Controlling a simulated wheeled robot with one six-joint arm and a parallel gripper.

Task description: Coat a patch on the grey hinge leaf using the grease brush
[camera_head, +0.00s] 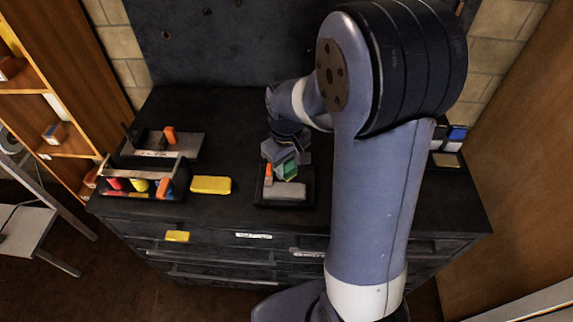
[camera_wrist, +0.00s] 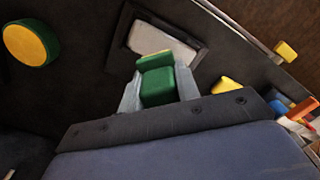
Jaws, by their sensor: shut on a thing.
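My gripper (camera_head: 284,158) is low over the front middle of the dark worktop. In the wrist view, my gripper (camera_wrist: 158,88) is shut on a green block-shaped tool with a yellow far end (camera_wrist: 157,88), seemingly the grease brush. Its green part (camera_head: 291,172) also shows in the head view. A grey plate in a dark frame, probably the hinge leaf (camera_head: 287,191), lies just in front of and below the tool. In the wrist view the plate (camera_wrist: 160,42) shows beyond the yellow end. I cannot tell whether they touch. No coated patch can be made out.
An orange upright piece (camera_head: 268,174) stands at the plate's left end. A yellow block (camera_head: 211,184) lies to the left, beside a tote of coloured items (camera_head: 145,179). A small box (camera_head: 446,160) stands at right.

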